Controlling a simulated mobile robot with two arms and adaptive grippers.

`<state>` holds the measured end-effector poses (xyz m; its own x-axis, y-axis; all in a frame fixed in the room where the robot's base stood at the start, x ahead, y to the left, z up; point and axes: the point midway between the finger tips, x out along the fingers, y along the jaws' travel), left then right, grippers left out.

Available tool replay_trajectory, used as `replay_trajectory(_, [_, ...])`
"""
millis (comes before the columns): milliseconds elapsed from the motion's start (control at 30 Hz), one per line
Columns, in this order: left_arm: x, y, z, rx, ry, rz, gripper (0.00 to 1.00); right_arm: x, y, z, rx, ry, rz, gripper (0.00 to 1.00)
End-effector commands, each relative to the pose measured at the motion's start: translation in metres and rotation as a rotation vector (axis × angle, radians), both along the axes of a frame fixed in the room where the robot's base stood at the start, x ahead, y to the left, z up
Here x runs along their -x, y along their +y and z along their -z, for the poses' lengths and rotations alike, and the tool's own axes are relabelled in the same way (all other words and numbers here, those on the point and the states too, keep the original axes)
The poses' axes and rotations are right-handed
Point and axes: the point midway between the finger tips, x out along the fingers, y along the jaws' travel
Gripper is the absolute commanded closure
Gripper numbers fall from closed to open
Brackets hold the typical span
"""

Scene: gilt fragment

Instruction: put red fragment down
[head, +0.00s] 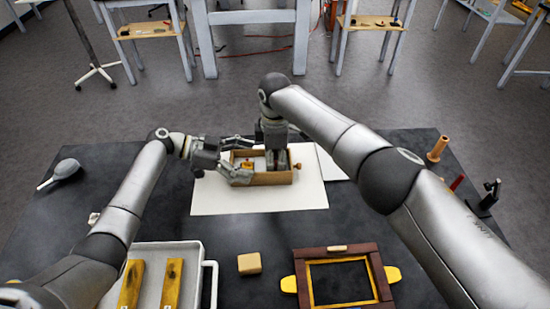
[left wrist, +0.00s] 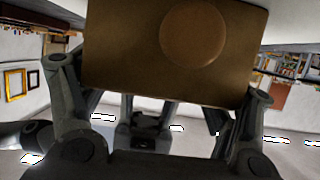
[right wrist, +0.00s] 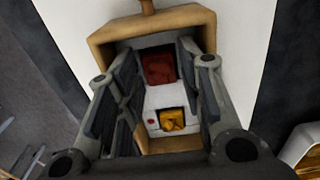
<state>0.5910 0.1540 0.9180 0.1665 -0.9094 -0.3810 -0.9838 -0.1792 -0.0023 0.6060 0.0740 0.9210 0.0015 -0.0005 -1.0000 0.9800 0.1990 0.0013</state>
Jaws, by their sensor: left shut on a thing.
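The red fragment (right wrist: 158,68) lies on a pale lining inside the wooden box (head: 272,180), towards the knobbed end. A gold fragment (right wrist: 172,120) lies near it in the same box and shows in the head view (head: 247,165). My right gripper (right wrist: 160,100) points down into the box, open, its fingers apart on either side of the fragments. In the head view the right gripper (head: 276,160) hides the red fragment.
The box stands on a white sheet (head: 225,200) on the dark table. In front are a white tray (head: 208,250) with yellow strips, a tan block (head: 249,263) and a dark wooden frame (head: 302,280). A tan peg (head: 438,148) stands at the right.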

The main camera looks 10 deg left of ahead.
Motion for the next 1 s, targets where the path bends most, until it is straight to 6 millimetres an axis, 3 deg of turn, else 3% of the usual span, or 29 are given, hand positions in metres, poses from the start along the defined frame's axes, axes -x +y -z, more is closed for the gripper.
replay_trajectory(33, [0.004, -0.001, 0.008, -0.008, 0.015, 0.006, 0.45, 0.000, 0.000, 0.000, 0.000, 0.000, 0.000, 0.65])
replay_trajectory(267, [0.004, -0.001, 0.008, -0.008, 0.015, 0.006, 0.45, -0.001, 0.000, -0.008, 0.000, -0.002, 0.000, 0.65])
replay_trajectory(700, [0.004, -0.001, 0.008, -0.008, 0.015, 0.005, 0.45, -0.001, 0.000, -0.095, -0.001, -0.004, 0.000, 0.65])
replay_trajectory(1000, [0.004, -0.001, 0.008, -0.008, 0.015, 0.005, 0.45, 0.000, 0.000, -0.123, 0.000, -0.001, 0.000, 0.65])
